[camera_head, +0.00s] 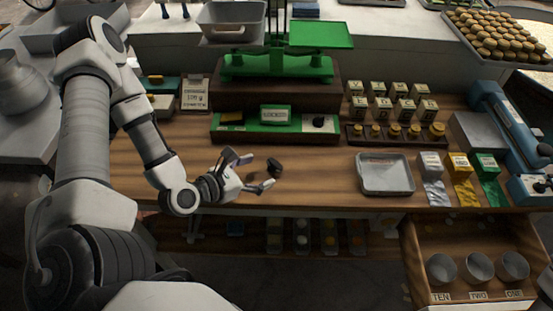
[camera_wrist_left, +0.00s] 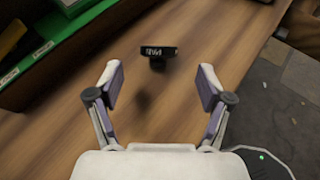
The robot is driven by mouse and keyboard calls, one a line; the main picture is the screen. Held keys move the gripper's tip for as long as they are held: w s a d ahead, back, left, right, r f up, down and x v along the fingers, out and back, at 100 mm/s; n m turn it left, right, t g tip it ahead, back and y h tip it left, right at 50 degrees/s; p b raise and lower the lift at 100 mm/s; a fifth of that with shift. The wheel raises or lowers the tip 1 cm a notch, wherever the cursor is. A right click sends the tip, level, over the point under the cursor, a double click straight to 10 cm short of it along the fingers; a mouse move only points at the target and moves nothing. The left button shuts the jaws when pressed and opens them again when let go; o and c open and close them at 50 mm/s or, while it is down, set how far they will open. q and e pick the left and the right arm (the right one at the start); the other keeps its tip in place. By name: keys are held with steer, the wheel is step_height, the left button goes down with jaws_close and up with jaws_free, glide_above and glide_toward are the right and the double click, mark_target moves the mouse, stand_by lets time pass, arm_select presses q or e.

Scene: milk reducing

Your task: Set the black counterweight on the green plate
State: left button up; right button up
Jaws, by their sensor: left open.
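The black counterweight (camera_head: 274,167) is a small dark piece near the front edge of the wooden table. It lies just beyond the fingertips of my left gripper (camera_head: 257,172), which is open and empty. In the left wrist view the counterweight (camera_wrist_left: 158,51), with pale lettering on its side, is ahead of and between the spread fingers (camera_wrist_left: 159,75), apart from both. A dark blurred patch shows on the wood nearer the gripper; I cannot tell if the counterweight touches the table. The green plate (camera_head: 320,34) is the right pan of the green balance (camera_head: 277,66). My right gripper is not in view.
A grey pan (camera_head: 231,22) sits on the balance's left side. A green panel (camera_head: 225,133) fronts its dark base. Labelled blocks (camera_head: 379,104) and a weight rack (camera_head: 396,134) stand right of it. A metal tray (camera_head: 385,187) lies right of the counterweight. A drawer (camera_head: 468,292) is open below.

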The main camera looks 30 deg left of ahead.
mark_target(270, 167)
arm_select(q)
steer(key=x, duration=0.4)
steer(key=shift+a, duration=0.15)
steer(key=shift+w+d+f, duration=0.25)
steer(key=shift+w, duration=0.3)
steer(key=shift+a, duration=0.1)
steer(key=c, duration=0.9)
jaws_close()
steer(key=shift+p, duration=0.3)
